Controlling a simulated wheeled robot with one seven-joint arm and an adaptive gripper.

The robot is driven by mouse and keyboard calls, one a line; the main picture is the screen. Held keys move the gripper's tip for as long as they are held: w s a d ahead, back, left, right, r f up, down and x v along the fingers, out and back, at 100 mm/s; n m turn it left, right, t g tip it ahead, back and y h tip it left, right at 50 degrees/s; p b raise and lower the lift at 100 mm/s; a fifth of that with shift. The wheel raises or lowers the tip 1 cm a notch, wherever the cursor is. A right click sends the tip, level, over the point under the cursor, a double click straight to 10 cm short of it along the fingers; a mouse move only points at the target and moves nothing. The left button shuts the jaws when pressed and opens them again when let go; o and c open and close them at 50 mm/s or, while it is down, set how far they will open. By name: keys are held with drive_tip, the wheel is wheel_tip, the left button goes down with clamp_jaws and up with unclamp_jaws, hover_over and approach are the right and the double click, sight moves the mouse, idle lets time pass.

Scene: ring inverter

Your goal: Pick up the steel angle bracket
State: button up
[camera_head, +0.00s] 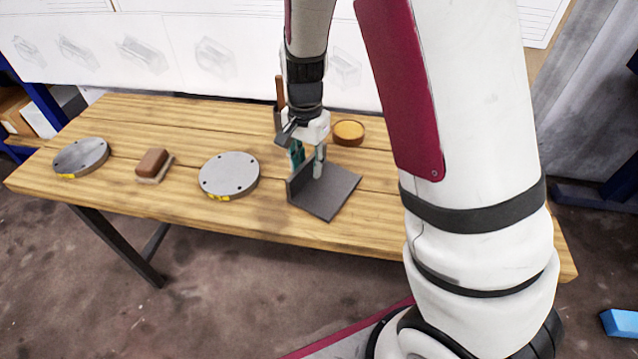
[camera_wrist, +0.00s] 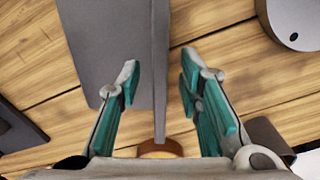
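The steel angle bracket (camera_head: 332,194) is dark grey and sits near the table's front edge, with one plate flat and the other upright along its left side. My gripper (camera_head: 308,163) is open and points down at the upright plate. In the wrist view, the upright plate (camera_wrist: 160,85) shows edge-on between the two teal-padded fingers, with a gap on each side. The flat plate (camera_wrist: 98,35) lies to the left there. My gripper hides part of the upright plate in the head view.
The wooden table (camera_head: 230,222) also holds two round steel discs (camera_head: 229,172) (camera_head: 81,156), a brown block-shaped brush (camera_head: 152,165) and an amber round dish (camera_head: 348,131) behind my gripper. A brown upright thing (camera_head: 280,91) is partly hidden behind my wrist. The front right tabletop is clear.

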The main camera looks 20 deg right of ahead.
wheel_tip(320, 180, down, 2)
drive_tip(key=shift+f, duration=0.1)
clamp_jaws()
drive_tip(key=shift+w+r, duration=0.1)
drive_tip(key=shift+r, duration=0.15)
